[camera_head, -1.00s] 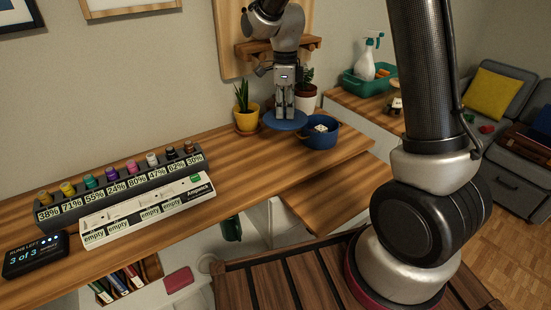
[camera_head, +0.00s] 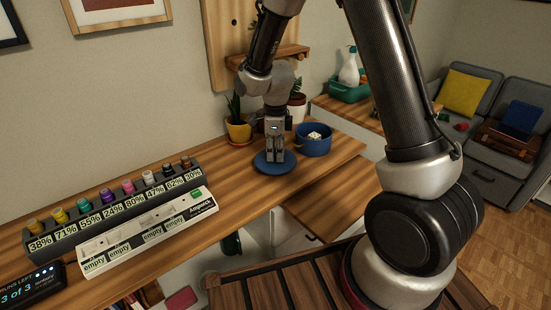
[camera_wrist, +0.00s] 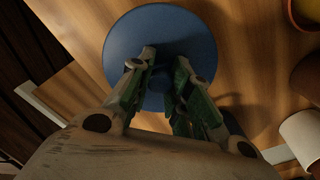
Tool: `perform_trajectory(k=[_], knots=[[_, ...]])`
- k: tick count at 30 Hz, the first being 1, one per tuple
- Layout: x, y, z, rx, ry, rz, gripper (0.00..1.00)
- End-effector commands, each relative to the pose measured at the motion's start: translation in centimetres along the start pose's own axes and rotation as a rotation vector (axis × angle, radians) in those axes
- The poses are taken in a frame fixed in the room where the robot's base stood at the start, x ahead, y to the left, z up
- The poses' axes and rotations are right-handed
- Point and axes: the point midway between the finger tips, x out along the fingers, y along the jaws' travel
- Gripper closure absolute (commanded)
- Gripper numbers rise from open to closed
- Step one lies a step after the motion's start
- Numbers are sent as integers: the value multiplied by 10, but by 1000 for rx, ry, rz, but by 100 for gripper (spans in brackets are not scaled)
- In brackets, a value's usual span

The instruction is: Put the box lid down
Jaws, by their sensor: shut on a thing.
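The box lid is a round blue disc (camera_head: 275,168), low over or on the wooden desk, left of and in front of the blue box. My gripper (camera_head: 276,157) points down at the lid's middle and is shut on it, seemingly by a knob. I cannot tell whether the lid touches the desk. The blue round box (camera_head: 313,145) stands uncovered with pale contents (camera_head: 314,136) showing.
A rack of colored bottles (camera_head: 110,207) and a white labelled strip (camera_head: 150,232) fill the desk's left. Bare wood lies in front of the lid.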

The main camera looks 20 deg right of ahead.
Motion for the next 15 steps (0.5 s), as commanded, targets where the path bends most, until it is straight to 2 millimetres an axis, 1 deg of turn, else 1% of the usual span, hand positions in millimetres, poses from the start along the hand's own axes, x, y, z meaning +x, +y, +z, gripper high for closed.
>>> perform_trajectory(k=[1,4,14,15], knots=[[9,1,-1,0,3,3,100],[22,0,0,0,2,2,100],[25,0,0,0,1,1,100],[26,0,0,0,1,1,79]])
